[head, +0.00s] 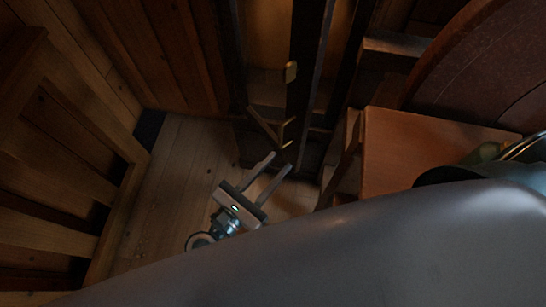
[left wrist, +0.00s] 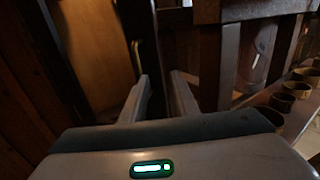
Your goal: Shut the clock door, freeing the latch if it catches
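The tall dark clock case shows at the top middle of the head view, with a warm-toned panel (head: 269,35) between dark uprights. A dark upright (head: 306,75), which looks like the clock door's edge, carries a small brass piece (head: 290,72). Below it, an angled brass piece (head: 265,126), perhaps the latch or handle, juts out. I cannot tell how far the door stands open. My left gripper (head: 281,160) is open and empty, its fingertips just below the brass piece. In the left wrist view its fingers (left wrist: 160,75) stand apart before a dark upright. My right gripper is not seen.
A wooden bench or box (head: 420,145) stands to the right, with a large round dark wooden piece (head: 480,60) behind. Slatted woodwork (head: 50,165) stands at left. Several round cup-like pieces (left wrist: 284,101) line a surface at right in the wrist view. Bare floor (head: 180,170) lies left of the gripper.

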